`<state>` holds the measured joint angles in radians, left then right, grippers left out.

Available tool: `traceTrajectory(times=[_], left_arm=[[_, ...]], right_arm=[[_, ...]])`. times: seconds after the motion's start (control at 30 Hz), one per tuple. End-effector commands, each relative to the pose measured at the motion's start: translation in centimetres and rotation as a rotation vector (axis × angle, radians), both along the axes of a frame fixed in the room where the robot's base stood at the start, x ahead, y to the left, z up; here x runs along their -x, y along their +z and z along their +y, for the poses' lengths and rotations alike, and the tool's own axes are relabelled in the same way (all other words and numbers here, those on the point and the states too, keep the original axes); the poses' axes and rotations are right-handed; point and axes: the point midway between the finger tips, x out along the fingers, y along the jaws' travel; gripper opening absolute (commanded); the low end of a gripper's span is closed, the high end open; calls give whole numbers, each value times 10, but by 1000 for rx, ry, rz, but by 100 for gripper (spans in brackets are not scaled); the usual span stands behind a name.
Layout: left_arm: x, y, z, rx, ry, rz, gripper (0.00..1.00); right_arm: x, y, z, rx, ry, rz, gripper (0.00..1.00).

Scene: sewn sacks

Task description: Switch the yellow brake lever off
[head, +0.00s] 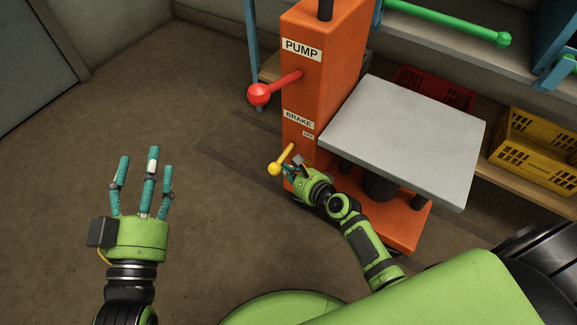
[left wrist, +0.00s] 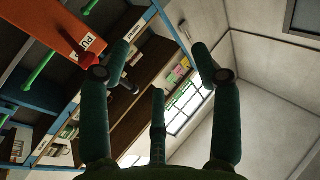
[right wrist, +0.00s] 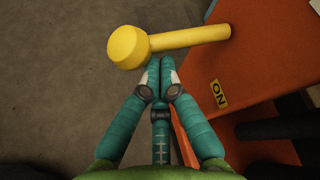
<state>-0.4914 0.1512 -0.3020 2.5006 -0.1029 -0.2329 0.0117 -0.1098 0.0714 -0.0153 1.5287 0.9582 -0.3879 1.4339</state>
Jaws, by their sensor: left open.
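The yellow brake lever (head: 284,158) sticks out from the side of the orange pump column (head: 296,100), below the BRAKE label. A small plate, probably reading OFF (head: 308,134), is above it. In the right wrist view the lever's round knob (right wrist: 128,47) and rod cross just beyond my fingertips, and an ON plate (right wrist: 219,93) is on the orange face. My right gripper (head: 288,171) has its fingers together (right wrist: 163,66) just beside the rod; contact is unclear, and nothing shows between them. My left gripper (head: 146,162) is open and empty, away from the column.
A red-knobbed lever (head: 262,93) juts from the column above, under the PUMP label. A grey platform (head: 405,135) adjoins the column at right. Red (head: 432,88) and yellow crates (head: 540,150) sit on shelving behind. The floor at left is clear.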

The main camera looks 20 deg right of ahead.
Motion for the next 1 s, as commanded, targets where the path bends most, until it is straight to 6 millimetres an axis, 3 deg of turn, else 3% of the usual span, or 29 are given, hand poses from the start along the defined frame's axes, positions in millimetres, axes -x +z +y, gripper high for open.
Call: traceTrajectory(times=[0.13,0.27,0.5,0.7,0.83,1.0], left_arm=[[-5,-51,16,-71,48,277,64],[5,-96,32,-127,83,514,64],[53,-165,63,-218,139,941,64],[107,-199,85,-275,169,1252,64],[141,-210,96,-304,183,1422,64],[135,-231,94,-308,179,1436,64]], right_arm=[[1,7,2,-34,2,26,0],[1,10,3,-62,2,48,0],[2,16,4,-113,3,88,0],[2,20,4,-150,3,117,0],[2,22,4,-174,3,135,0],[2,26,3,-203,2,158,0]])
